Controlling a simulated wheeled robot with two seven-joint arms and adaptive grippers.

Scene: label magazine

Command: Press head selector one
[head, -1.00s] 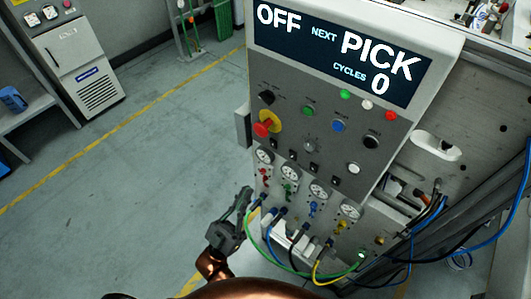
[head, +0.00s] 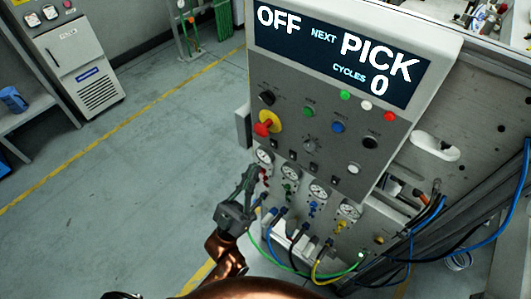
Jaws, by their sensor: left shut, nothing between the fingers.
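The control panel (head: 350,110) faces me, with a row of small dark switches, such as one at its left end (head: 275,143), above the gauges. The labels are too small to read, so I cannot tell which is head selector one. My left gripper (head: 251,173) is shut and empty, its tips pointing up beside the lower left of the panel, near the leftmost gauge (head: 264,156). I cannot tell whether it touches the panel. My right gripper is out of view.
The display (head: 340,50) reads OFF, NEXT PICK, CYCLES 0. A red emergency button (head: 262,129) on a yellow collar sits at the panel's left. Blue, green and yellow hoses (head: 318,270) loop below the gauges. Open floor (head: 130,180) lies to the left.

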